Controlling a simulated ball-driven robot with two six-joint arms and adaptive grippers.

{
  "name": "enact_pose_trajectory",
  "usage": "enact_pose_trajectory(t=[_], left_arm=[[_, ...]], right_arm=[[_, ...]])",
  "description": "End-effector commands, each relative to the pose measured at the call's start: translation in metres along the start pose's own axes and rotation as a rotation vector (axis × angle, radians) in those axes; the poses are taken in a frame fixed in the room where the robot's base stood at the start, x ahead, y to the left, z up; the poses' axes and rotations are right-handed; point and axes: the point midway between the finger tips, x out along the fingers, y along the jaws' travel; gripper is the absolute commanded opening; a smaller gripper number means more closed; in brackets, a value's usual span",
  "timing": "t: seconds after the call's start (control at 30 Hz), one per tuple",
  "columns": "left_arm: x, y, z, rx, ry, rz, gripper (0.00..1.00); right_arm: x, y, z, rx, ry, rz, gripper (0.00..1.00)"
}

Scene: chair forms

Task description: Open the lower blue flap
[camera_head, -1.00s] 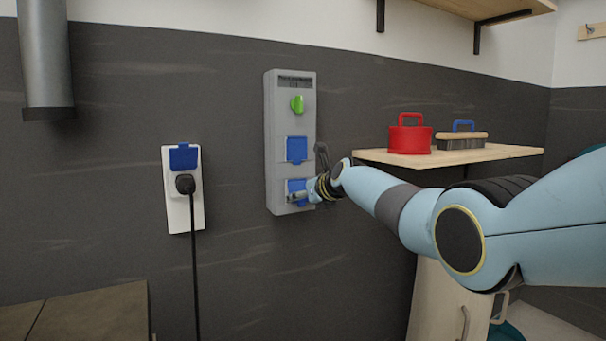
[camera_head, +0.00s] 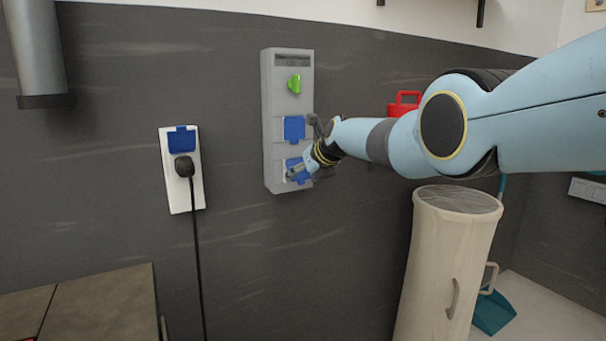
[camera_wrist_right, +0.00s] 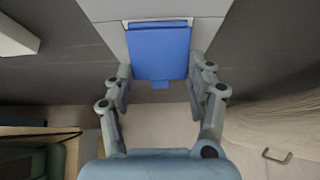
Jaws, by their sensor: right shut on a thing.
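A grey wall box (camera_head: 269,120) has a green knob (camera_head: 294,84) near its top and two blue flaps below it. The upper blue flap (camera_head: 293,128) is down over its socket. The lower blue flap (camera_head: 293,162) is partly hidden by my right gripper (camera_head: 301,169). In the right wrist view, the lower flap (camera_wrist_right: 160,50) lies between the two fingers of my right gripper (camera_wrist_right: 158,82), which is shut on its side edges. I cannot tell how far the flap is tilted. My left gripper is not in view.
A white socket plate (camera_head: 180,205) with a raised blue lid and a black plug (camera_head: 184,166) is left of the box; its cable hangs down. A tall beige bin (camera_head: 440,265) stands at lower right. A brown surface (camera_head: 100,305) is at lower left.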

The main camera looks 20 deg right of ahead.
Motion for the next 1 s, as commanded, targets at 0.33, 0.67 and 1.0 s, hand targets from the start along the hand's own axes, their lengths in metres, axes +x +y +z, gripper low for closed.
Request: enact_pose_trajectory(t=[0.33,0.67,1.0], left_arm=[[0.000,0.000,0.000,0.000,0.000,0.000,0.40],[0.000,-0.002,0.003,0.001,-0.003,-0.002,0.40],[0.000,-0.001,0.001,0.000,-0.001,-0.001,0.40]], right_arm=[[0.000,0.000,-0.001,0.000,0.001,0.001,0.81],[0.000,0.000,0.000,0.000,0.000,0.001,0.81],[-0.015,-0.001,0.000,-0.003,-0.003,0.002,0.81]])
